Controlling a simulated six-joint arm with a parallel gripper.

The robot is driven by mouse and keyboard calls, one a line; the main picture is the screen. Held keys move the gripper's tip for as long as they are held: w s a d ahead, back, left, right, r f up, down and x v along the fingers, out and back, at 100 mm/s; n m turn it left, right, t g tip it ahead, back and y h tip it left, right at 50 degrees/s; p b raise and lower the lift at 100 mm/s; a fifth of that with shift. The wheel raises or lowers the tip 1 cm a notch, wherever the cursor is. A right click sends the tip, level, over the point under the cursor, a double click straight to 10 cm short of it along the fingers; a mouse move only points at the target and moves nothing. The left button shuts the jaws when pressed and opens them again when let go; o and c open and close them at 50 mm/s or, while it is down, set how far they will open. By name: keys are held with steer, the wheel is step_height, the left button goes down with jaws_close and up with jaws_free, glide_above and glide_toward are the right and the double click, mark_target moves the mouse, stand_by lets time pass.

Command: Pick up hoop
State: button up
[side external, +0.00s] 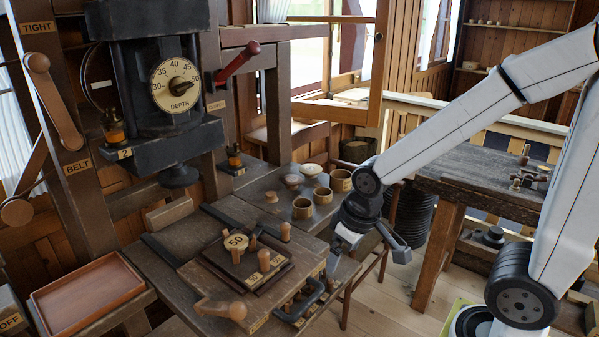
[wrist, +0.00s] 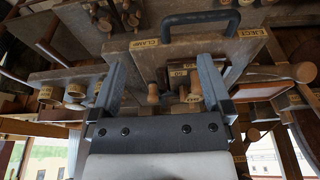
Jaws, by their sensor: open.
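No thing in view is clearly marked as the hoop. Several short, hollow wooden rings or cups stand on the bench in the side view, among them a front one (side external: 303,208), a middle one (side external: 323,195) and a back one (side external: 341,180); I cannot tell which, if any, is the hoop. Similar round pieces (wrist: 75,91) show at the left in the wrist view. My gripper (side external: 371,246) is to the right of these rings, apart from them, beyond the bench edge. In the wrist view my gripper (wrist: 158,70) has its fingers spread with nothing held between them.
A press with a depth dial (side external: 175,85) stands over the bench. An empty reddish tray (side external: 88,292) is at left. A second bench (side external: 480,180) stands at right.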

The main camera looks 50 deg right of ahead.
steer(key=r, duration=0.1)
steer(key=m+g, duration=0.3)
steer(key=m, duration=0.4)
glide_above(303, 207)
steer(key=s+a, duration=0.2)
steer(key=a, duration=0.1)
steer(key=shift+d+f, duration=0.2)
steer(key=shift+f, duration=6.55)
steer(key=c, duration=1.1)
steer(key=shift+o, duration=0.2)
steer(key=shift+r, duration=0.1)
